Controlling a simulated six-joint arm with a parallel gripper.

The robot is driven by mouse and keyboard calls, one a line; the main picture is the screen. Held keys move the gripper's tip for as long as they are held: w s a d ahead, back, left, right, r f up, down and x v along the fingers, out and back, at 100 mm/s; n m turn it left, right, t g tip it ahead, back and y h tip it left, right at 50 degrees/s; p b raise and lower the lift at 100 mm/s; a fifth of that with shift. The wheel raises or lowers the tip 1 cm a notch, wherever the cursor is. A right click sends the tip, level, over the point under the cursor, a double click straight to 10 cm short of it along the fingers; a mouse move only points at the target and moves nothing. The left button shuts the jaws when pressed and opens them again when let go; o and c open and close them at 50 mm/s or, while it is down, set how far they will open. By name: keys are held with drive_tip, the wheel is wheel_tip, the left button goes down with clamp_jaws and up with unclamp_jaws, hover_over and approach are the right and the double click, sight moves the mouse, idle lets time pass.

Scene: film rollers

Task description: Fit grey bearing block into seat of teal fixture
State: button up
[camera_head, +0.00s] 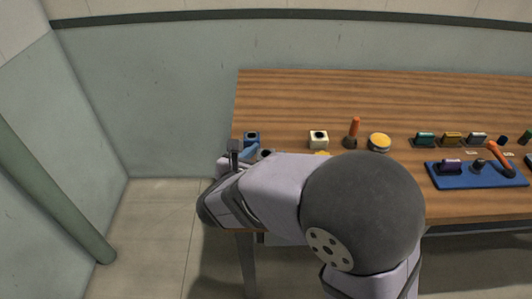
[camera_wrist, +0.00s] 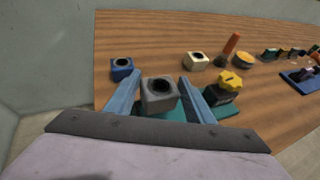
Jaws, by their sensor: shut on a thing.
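The grey bearing block (camera_wrist: 159,97), with a dark round bore, is between the two blue fingers of my gripper (camera_wrist: 159,79) in the wrist view. The gripper is shut on it. The teal fixture (camera_wrist: 229,109) lies behind and right of the block, its plate partly covered by the block and right finger. A yellow star knob (camera_wrist: 230,81) on a dark body stands at its right part. The seat is hidden, and I cannot tell whether the block touches the fixture. In the head view my arm hides the block and most of the fixture.
A blue block (camera_wrist: 122,68) stands left of my gripper, and a cream block (camera_wrist: 196,61) behind it. An orange-handled tool (camera_head: 355,131), a yellow-topped round tin (camera_head: 379,142) and a blue tray (camera_head: 440,178) are to the right. The back of the wooden table (camera_head: 300,91) is clear.

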drive_tip(key=shift+f+b, duration=1.3)
drive_tip(key=shift+f, duration=0.4)
drive_tip(key=shift+f, duration=0.1)
drive_tip(key=o, duration=1.9)
drive_tip(key=shift+f, duration=0.1)
drive_tip(key=shift+c, duration=0.2)
drive_tip(key=shift+r+p, duration=3)
drive_tip(key=shift+r, duration=0.6)
